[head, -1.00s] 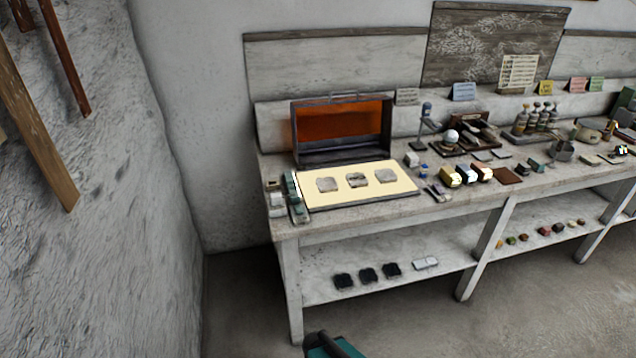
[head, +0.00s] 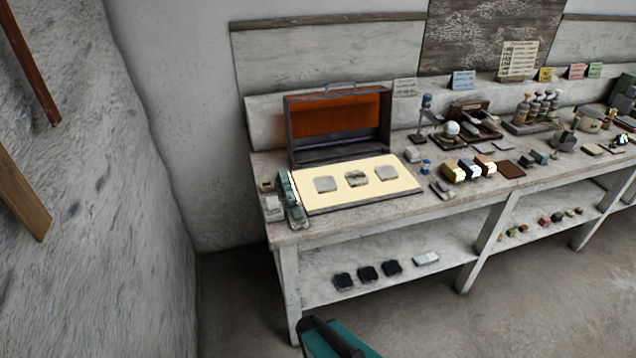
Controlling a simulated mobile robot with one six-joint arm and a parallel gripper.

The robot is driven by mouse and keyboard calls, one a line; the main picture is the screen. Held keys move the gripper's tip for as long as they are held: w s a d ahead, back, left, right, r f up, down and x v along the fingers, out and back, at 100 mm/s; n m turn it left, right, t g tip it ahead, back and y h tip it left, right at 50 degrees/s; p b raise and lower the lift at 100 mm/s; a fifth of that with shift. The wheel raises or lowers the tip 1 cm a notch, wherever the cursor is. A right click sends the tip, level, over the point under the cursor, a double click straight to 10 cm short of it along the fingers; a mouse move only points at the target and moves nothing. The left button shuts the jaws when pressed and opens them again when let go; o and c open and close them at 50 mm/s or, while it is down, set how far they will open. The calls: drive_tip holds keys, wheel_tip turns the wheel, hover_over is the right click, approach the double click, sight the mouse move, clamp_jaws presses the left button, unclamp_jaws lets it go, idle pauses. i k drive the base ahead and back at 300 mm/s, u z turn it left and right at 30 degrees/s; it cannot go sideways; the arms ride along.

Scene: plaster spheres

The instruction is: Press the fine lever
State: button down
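I cannot make out a part that is clearly the fine lever at this size. A small upright device (head: 426,118) with a dark stem stands at the back of the workbench (head: 335,216), left of a white plaster sphere (head: 452,129). Small green and grey parts (head: 290,201) stand at the bench's left end, beside a lit cream panel (head: 312,203). My gripper's fingertips do not show. Only a teal and black part of my own body shows at the bottom edge, in front of the bench.
An open case with an orange lining (head: 336,119) stands behind the panel. Dark items (head: 367,273) lie on the lower shelf (head: 405,267). A rough wall (head: 130,190) closes the left side. The floor before the bench is clear.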

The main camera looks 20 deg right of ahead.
sight(475, 121)
drive_tip(key=z, duration=4.1)
drive_tip(key=i, duration=0.1)
drive_tip(key=u, duration=2.4)
drive_tip(key=k, duration=0.6)
drive_tip(key=u, duration=0.2)
drive_tip(key=i, duration=0.4)
